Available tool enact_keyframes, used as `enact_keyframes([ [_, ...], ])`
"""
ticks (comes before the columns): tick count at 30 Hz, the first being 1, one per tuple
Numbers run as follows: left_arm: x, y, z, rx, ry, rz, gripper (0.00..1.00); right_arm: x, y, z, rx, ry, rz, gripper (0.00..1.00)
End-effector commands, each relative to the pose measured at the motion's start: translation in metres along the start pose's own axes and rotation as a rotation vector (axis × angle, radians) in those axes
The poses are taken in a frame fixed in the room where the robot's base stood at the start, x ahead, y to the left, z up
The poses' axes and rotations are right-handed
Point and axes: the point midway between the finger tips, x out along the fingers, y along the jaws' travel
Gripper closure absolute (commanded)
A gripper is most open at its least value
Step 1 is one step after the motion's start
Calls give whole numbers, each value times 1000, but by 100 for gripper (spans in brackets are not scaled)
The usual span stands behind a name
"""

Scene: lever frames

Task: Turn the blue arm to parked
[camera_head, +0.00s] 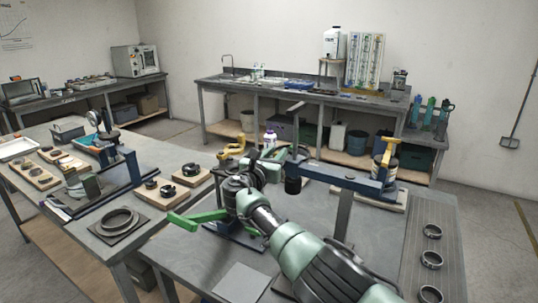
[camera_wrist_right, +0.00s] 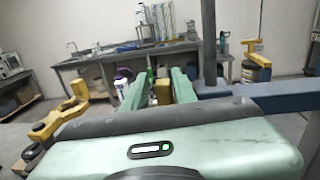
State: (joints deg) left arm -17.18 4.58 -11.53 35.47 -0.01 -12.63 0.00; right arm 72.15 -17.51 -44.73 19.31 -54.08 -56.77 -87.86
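The blue arm (camera_head: 345,179) runs level across the right half of the table, from a stand at its right to its free left end. A dark upright post (camera_head: 292,130) with a short bar on top rises at that end, above a black cylinder (camera_head: 292,185). In the wrist view the blue arm (camera_wrist_right: 275,95) comes in from the right, and the post (camera_wrist_right: 208,45) stands just right of the fingers. My right gripper (camera_head: 278,165) is left of the post; in the wrist view its green fingers (camera_wrist_right: 160,90) are apart, not around the post. My left gripper is out of view.
A yellow lever (camera_head: 232,150) and a green lever (camera_head: 197,220) stand left of my right arm. A yellow-topped can (camera_head: 388,155) stands at the blue arm's right end. Dark rings (camera_head: 431,260) lie on the right mat. A white bottle (camera_head: 270,140) stands behind the gripper.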

Motion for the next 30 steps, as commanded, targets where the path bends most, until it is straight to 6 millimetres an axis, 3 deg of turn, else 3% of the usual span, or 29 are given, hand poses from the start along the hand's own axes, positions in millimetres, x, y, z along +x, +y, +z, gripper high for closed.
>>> enact_keyframes([
  [1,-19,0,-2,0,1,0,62,-6,0,8,0,3,3,73],
  [4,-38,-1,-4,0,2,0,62,-17,-1,8,1,5,2,73],
  [15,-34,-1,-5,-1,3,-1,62,-59,1,0,2,2,3,73],
  [30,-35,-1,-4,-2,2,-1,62,-67,0,2,1,1,1,73],
])
